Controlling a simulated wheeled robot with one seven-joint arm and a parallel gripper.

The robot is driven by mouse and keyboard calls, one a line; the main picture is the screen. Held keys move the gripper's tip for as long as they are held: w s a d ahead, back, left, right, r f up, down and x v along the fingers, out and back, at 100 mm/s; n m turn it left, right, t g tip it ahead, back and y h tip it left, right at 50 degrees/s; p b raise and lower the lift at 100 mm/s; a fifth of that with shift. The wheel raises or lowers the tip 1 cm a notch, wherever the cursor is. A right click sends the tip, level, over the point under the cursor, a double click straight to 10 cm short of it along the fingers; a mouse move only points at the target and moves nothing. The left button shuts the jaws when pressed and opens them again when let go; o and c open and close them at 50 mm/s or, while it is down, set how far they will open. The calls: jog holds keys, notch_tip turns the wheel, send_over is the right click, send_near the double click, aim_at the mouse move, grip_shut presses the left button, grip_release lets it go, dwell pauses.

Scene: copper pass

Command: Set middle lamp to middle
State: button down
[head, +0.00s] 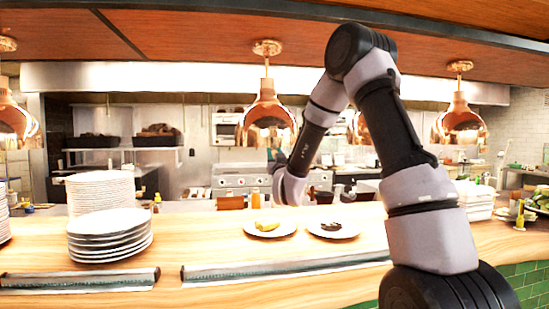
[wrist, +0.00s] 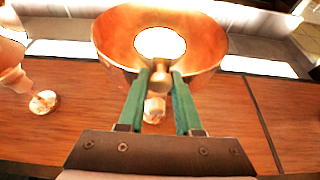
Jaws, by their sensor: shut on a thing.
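The middle copper lamp (head: 267,108) hangs from the ceiling left of my raised arm, its dome-shaped shade facing down. In the wrist view its copper shade (wrist: 112,38) fills the top, with a bright glow inside. My gripper (wrist: 160,76) has its green fingers closed on a small round knob (wrist: 160,84) at the near edge of this shade. In the head view my wrist is just below the lamp; the fingertips are too small to make out there.
Other copper lamps hang at the far left (head: 12,118) and right (head: 460,122); another is partly behind my arm. Below is a wooden counter (head: 190,240) with plate stacks (head: 108,240) and two plates of food (head: 270,229). The wooden ceiling (wrist: 75,130) is close above.

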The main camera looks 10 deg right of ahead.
jog(key=c, duration=0.6)
grip_release()
jog(key=v, duration=1.1)
jog(key=shift+d+r, duration=0.1)
jog(key=shift+r, duration=0.05)
